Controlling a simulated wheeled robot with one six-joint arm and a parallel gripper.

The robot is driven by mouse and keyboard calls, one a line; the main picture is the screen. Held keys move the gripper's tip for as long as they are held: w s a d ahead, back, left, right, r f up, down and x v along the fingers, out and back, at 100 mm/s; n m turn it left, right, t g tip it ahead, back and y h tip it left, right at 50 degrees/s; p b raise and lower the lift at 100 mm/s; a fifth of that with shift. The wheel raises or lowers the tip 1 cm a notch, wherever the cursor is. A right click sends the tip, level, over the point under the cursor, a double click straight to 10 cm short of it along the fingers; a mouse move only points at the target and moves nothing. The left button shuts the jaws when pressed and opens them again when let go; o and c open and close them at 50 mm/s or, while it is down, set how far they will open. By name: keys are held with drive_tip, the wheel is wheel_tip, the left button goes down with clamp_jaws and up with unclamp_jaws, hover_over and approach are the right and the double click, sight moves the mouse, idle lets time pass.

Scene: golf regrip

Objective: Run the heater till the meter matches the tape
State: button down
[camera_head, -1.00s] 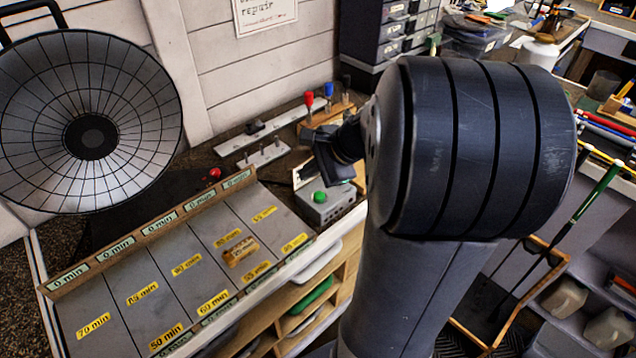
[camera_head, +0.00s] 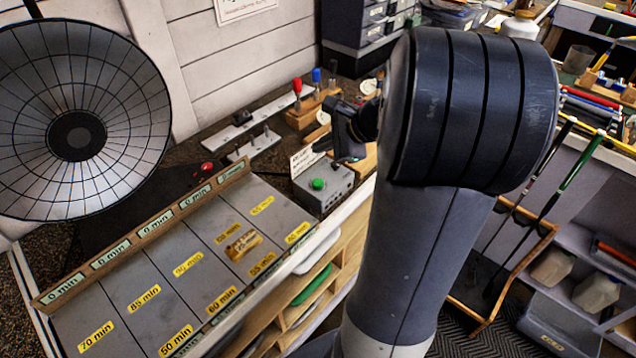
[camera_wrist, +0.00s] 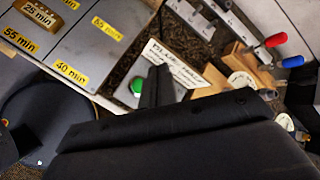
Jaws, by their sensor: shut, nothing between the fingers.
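My gripper (camera_head: 346,142) is shut and empty. It hangs above and behind a grey box with a green button (camera_head: 317,183), apart from it in the head view. In the wrist view, its dark fingers (camera_wrist: 156,86) overlap the box beside the green button (camera_wrist: 138,85). A small white sign (camera_head: 307,157) with hand lettering stands behind the box. A large round dish with a wire grid (camera_head: 120,120), which looks like the heater, stands at the left. White round faces (camera_wrist: 241,80) lie near the wooden blocks; I cannot tell whether one is the meter. No tape mark can be made out.
A grey sectioned board (camera_head: 130,265) with yellow minute labels fills the front left. A red button (camera_head: 206,166) is behind it. Red and blue-handled clamps (camera_head: 297,88) stand at the back. A club rack (camera_head: 500,290) is at the right.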

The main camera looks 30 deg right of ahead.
sight(322, 183)
wheel_tip(322, 183, down, 8)
drive_tip(key=b, duration=0.6)
drive_tip(key=shift+r, duration=0.1)
idle(1.6)
drive_tip(key=shift+f+b, duration=0.3)
drive_tip(key=shift+f, duration=0.1)
drive_tip(key=shift+f+b, duration=0.45)
drive_tip(key=shift+f, duration=0.1)
idle(0.5)
drive_tip(key=shift+r, duration=0.15)
drive_tip(key=shift+r+p, duration=0.85)
wheel_tip(322, 183, up, 5)
drive_tip(key=p, duration=0.4)
